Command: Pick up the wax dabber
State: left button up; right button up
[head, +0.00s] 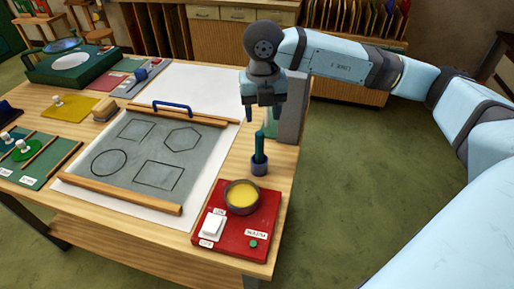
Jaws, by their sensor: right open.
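The wax dabber appears to be the upright teal handle (259,146) standing in a small dark blue cup (259,167) near the table's right edge. Its lower end is hidden inside the cup. My right gripper (263,115) points down, open and empty, above the handle and apart from it. My left gripper is not in view.
A pot of yellow wax (242,197) sits on a red base (213,239) with a white switch, in front of the cup. A grey panel (150,152) with outlined shapes lies left between wooden bars. A grey block (292,121) stands close behind the gripper.

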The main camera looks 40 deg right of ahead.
aim_at(259, 133)
notch_tip(259, 133, down, 4)
jog(key=shift+f, duration=0.1)
jog(key=f, duration=0.3)
jog(key=f+p, duration=0.1)
jog(key=f, duration=0.1)
jog(key=shift+w+a+f, duration=0.15)
jog(key=shift+w+f, duration=0.1)
jog(key=shift+w, duration=0.05)
grip_shut()
